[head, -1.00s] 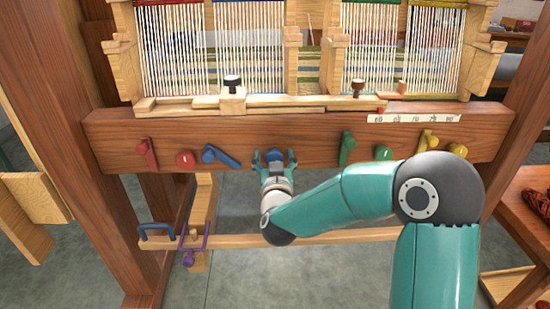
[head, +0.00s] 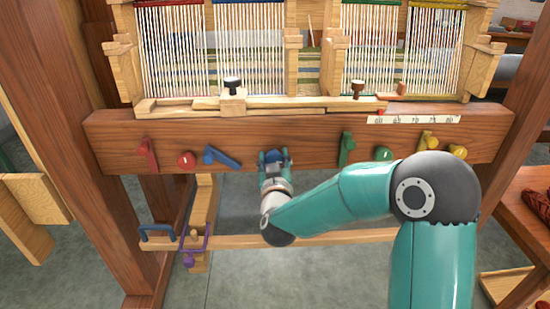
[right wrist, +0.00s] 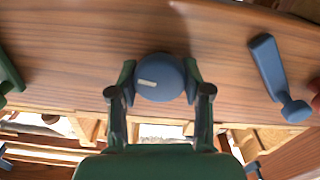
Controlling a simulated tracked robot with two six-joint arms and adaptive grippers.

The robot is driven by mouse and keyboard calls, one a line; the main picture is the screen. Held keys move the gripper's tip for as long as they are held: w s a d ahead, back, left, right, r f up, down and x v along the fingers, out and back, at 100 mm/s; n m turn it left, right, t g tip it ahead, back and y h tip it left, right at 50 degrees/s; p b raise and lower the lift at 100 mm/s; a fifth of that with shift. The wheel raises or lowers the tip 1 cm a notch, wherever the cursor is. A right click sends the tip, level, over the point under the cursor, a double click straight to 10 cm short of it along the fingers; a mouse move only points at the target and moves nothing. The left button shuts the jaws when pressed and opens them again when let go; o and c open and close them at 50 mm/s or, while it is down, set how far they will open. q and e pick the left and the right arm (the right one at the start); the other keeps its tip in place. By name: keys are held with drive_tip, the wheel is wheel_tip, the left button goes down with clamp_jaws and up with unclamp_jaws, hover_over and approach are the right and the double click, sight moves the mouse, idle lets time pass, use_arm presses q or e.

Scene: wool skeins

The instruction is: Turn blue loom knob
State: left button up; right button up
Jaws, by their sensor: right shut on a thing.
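The blue round knob (head: 273,156) sits on the front wooden beam (head: 310,135) of the loom. In the right wrist view the knob (right wrist: 160,78) shows a short pale mark, slightly tilted. My right gripper (head: 274,160) is shut on the knob, with one finger on each side of it. In the right wrist view the fingers of the gripper (right wrist: 160,85) touch the knob's left and right sides. A blue lever (head: 221,157) is on the beam left of the knob; it also shows in the right wrist view (right wrist: 276,75). My left gripper is out of view.
A red lever (head: 148,154) and red knob (head: 186,161) are farther left. A green lever (head: 347,148), green knob (head: 383,154), yellow lever (head: 427,141) and yellow knob (head: 458,151) are to the right. A paper scale (head: 414,120) is above them.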

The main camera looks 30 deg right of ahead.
drive_tip(key=o, duration=1.1)
drive_tip(key=shift+o, duration=0.2)
drive_tip(key=v, duration=1.2)
drive_tip(key=shift+f, duration=0.1)
